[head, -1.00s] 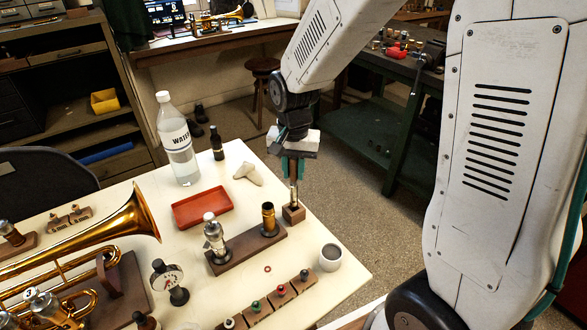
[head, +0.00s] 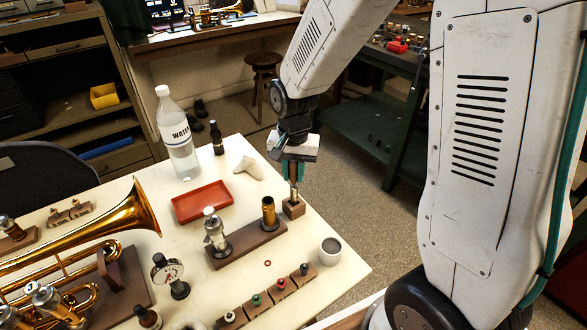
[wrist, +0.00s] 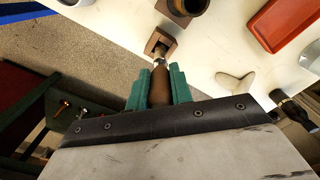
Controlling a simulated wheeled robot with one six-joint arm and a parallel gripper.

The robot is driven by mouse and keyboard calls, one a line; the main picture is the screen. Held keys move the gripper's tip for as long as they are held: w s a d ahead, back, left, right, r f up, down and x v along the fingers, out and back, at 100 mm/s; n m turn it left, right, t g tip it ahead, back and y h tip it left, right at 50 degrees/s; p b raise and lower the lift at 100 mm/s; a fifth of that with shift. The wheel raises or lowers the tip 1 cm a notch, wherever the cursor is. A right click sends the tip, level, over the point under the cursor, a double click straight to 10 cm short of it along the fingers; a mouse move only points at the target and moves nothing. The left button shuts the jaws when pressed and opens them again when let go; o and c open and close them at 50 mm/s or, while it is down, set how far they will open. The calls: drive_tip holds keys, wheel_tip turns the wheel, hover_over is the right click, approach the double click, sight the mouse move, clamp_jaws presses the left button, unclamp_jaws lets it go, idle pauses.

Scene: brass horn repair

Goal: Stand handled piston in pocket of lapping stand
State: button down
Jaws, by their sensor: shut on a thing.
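The handled piston has a brown handle (wrist: 160,84) and a metallic body (head: 293,189). My gripper (head: 293,173) is shut on the handle; its green fingers (wrist: 160,78) lie on both sides of it in the wrist view. The piston hangs about upright over the lapping stand (head: 293,208), a small brown wooden block near the table's right edge. The stand also shows in the wrist view (wrist: 160,41). The piston's lower end meets the stand's top in both views.
A wooden base (head: 247,247) with a silver valve and a brass cylinder (head: 268,212) stands just left of the stand. A white cup (head: 330,251) is in front. A red tray (head: 202,202), a pale cloth-like piece (head: 248,169) and a dark bottle (head: 217,138) lie behind left.

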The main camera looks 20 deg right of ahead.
sight(294, 163)
drive_tip(key=shift+f, duration=0.85)
drive_tip(key=c, duration=1.2)
unclamp_jaws()
drive_tip(key=shift+o, duration=0.2)
wheel_tip(294, 163, up, 8)
drive_tip(key=shift+f, duration=0.1)
drive_tip(key=shift+s+n, duration=0.2)
drive_tip(key=shift+n, duration=0.1)
drive_tip(key=s+d+r+n, duration=0.1)
drive_tip(key=s+r+n, duration=0.1)
drive_tip(key=s+r, duration=0.2)
drive_tip(key=s+d+r+n+t, duration=0.1)
drive_tip(key=s+r, duration=0.3)
drive_tip(key=s, duration=0.7)
drive_tip(key=s+d+r+n, duration=0.1)
drive_tip(key=s+r+n, duration=0.2)
drive_tip(key=s, duration=0.5)
drive_tip(key=shift+s+d+r, duration=0.15)
drive_tip(key=shift+r, duration=0.7)
